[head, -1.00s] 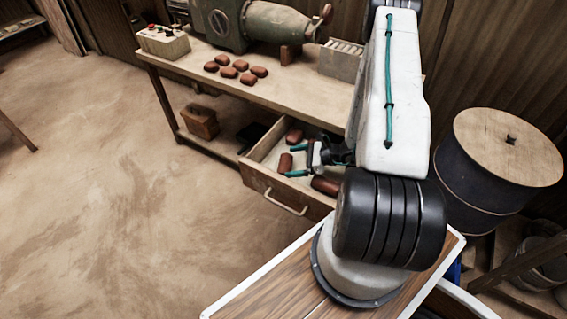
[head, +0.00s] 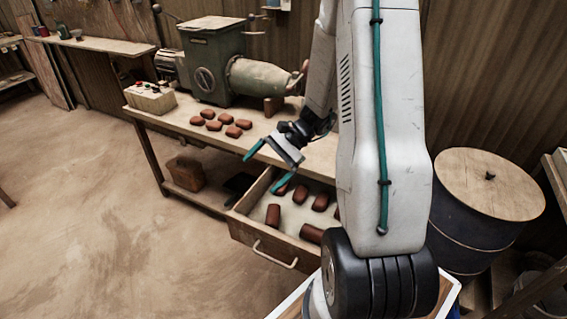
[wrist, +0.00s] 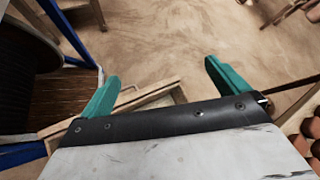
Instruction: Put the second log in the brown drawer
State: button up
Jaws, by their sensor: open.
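Several reddish-brown clay logs (head: 225,118) lie in a loose group on the bench top, left of centre. Some also show at the right edge of the wrist view (wrist: 307,138). The wooden drawer (head: 240,226) is pulled out below the bench and holds several logs, including one near its front left (head: 273,214). Its right part is hidden behind my arm. My gripper (head: 268,167) is open and empty, raised above the drawer's back left, near the bench edge. In the wrist view its teal fingers (wrist: 160,88) are spread with nothing between them.
A green press (head: 212,65) stands at the back of the bench (head: 160,119), with a button box (head: 150,98) to its left. A dark drum with a wooden lid (head: 488,185) stands at the right. The floor (head: 90,200) at the left is clear.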

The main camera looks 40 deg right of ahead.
jog(key=s+a+r+n+g+h, duration=0.2)
jog(key=s+a+r+n, duration=0.25)
jog(key=r, duration=0.25)
jog(key=s+a+r+n+g+h, duration=0.2)
jog(key=s+a+r+n+h, duration=0.15)
jog(key=a+r, duration=0.3)
jog(key=s+r+n+t+h, duration=0.2)
jog(key=s+r+n+h, duration=0.3)
jog(key=s, duration=0.7)
notch_tip(320, 180, up, 3)
jog(key=n, duration=0.2)
jog(key=shift+s+a+n+t, duration=0.2)
jog(key=shift+a+n+t, duration=0.1)
jog(key=shift+a+t, duration=0.1)
jog(key=shift+h, duration=0.25)
